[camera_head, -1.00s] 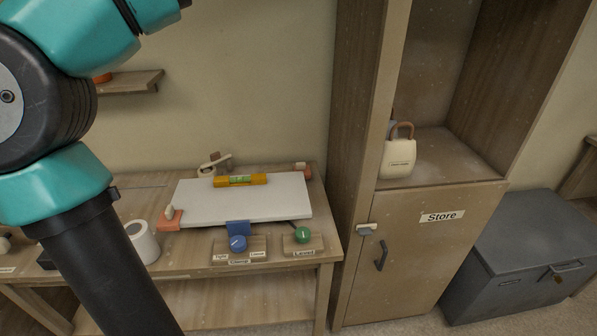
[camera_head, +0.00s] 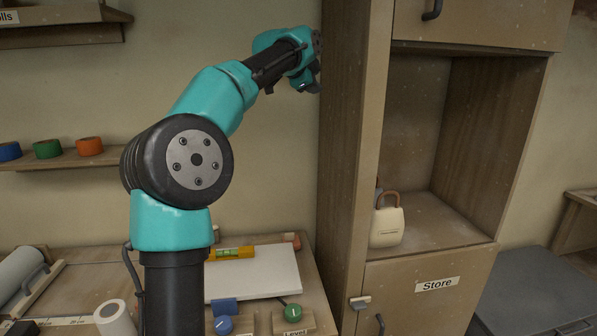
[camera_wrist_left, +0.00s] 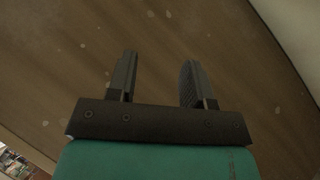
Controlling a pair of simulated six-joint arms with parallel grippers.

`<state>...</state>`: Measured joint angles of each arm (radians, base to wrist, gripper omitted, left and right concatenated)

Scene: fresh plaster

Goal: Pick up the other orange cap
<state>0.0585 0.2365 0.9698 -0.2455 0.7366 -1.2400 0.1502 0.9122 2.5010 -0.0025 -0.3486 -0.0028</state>
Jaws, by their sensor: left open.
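I cannot make out for certain an orange cap. A small orange-brown piece (camera_head: 293,240) sits at the back right corner of the white board (camera_head: 262,274) on the bench, partly hidden. My left arm rises across the left of the head view and reaches toward the cabinet's side. The left gripper's fingers cannot be made out there. In the left wrist view the left gripper (camera_wrist_left: 158,68) is open and empty, its fingers facing a plain brown wooden surface. My right gripper is not in view.
An orange roll (camera_head: 89,146), a green roll (camera_head: 47,149) and a blue roll (camera_head: 9,151) stand on the wall shelf. A yellow level (camera_head: 232,253) lies on the board. The tall cabinet (camera_head: 350,130) holds a cream padlock-shaped item (camera_head: 386,226) in its open bay.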

